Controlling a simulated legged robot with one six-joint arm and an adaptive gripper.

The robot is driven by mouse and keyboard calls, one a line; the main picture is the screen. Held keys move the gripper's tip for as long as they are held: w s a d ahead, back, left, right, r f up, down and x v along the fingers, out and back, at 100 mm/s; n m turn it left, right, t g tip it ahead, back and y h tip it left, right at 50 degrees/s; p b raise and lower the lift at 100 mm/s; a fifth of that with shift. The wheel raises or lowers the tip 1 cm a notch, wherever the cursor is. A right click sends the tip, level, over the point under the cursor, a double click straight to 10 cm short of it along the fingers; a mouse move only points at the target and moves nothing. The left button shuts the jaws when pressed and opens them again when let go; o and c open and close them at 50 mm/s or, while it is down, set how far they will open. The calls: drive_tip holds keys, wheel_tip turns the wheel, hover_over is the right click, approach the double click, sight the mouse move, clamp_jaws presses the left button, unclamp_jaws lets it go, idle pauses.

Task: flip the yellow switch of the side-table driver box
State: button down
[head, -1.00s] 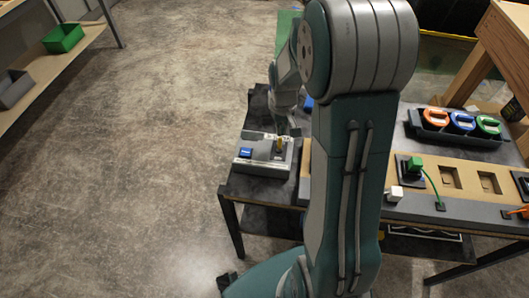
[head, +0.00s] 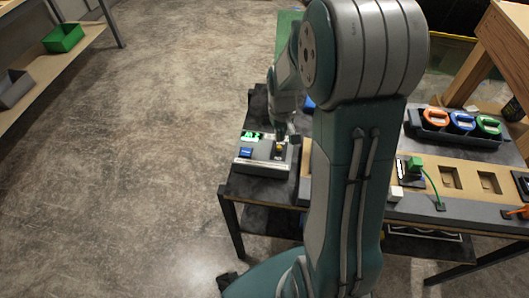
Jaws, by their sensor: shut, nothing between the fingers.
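The grey driver box (head: 262,168) sits on the dark side table (head: 250,190), left of my arm. The yellow switch (head: 279,148) stands on a dark patch at the box's right. A blue button (head: 245,153) is at its front left, and a display (head: 250,137) behind it glows green. My gripper (head: 281,134) is shut and empty, pointing down right at the back of the switch. The picture is too small to tell whether they touch.
My arm hides part of the table. To the right lies a board with a green plug (head: 415,165), a white block (head: 396,192) and empty sockets. A dark tray (head: 440,132) holds orange, blue and green round items. The floor at left is clear.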

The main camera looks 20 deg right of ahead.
wheel_tip(320, 180, up, 7)
drive_tip(key=shift+w+d, duration=0.25)
drive_tip(key=shift+w, duration=0.05)
idle(0.7)
idle(0.3)
drive_tip(key=s+a+r+t, duration=0.2)
drive_tip(key=s+a+r, duration=0.4)
drive_tip(key=s, duration=0.2)
drive_tip(key=s+a+r+t, duration=0.3)
drive_tip(key=s+a+r, duration=0.2)
drive_tip(key=s+r, duration=0.2)
drive_tip(key=s, duration=0.2)
drive_tip(key=shift+s+a+n+t, duration=0.3)
drive_tip(key=shift+a+n, duration=0.05)
drive_tip(key=shift+n, duration=0.05)
